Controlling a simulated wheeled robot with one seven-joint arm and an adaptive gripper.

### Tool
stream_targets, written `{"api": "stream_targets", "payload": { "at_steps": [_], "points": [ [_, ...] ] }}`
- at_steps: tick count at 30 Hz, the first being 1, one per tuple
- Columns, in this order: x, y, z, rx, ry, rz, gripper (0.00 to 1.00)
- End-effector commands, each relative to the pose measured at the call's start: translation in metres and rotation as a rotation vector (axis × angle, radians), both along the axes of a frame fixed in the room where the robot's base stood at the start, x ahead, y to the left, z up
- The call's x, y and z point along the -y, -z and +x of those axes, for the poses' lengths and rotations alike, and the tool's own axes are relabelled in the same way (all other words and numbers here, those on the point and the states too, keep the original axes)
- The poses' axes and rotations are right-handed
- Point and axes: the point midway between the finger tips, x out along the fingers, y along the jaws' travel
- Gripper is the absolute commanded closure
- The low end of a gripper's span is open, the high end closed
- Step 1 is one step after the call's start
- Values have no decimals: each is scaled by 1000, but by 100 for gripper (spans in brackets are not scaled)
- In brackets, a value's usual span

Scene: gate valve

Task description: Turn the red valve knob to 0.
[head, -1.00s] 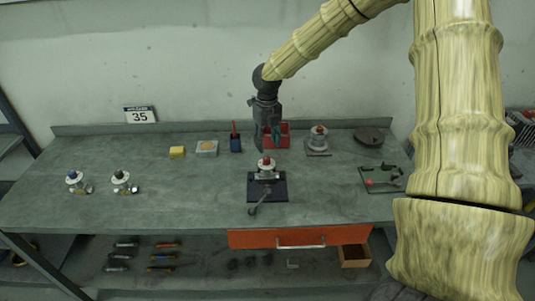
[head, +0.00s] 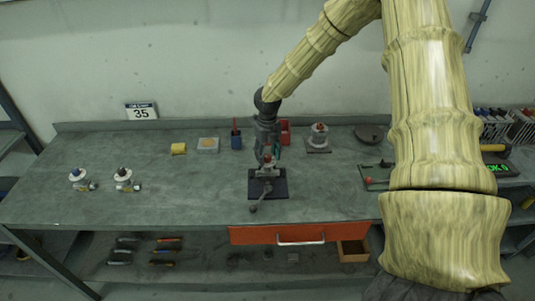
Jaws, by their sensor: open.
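A gate valve (head: 266,172) with a red knob (head: 267,158) is fixed on a dark base plate (head: 279,190) in the middle of the bench. A lever handle (head: 253,207) sticks out at the plate's front. My gripper (head: 267,152) points down from above, its fingers at the red knob and partly in front of or around it. It is open; whether the fingers touch the knob cannot be told. The knob's scale and any 0 mark are too small to read. A second unit with a red knob (head: 319,128) stands at the back right.
Two more valves (head: 78,178) (head: 123,179) stand on the left of the bench. The bench front left of the plate is clear.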

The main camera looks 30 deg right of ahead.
Motion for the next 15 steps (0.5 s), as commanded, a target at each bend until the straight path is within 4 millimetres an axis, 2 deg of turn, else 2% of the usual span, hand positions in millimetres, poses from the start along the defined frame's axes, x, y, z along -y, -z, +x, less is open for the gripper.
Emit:
{"api": "stream_targets", "payload": {
  "at_steps": [2,10,15],
  "points": [
    [0,0,0,0,0,0,53],
    [0,0,0,0,1,0,100],
    [0,0,0,0,4,0,100]
  ]
}}
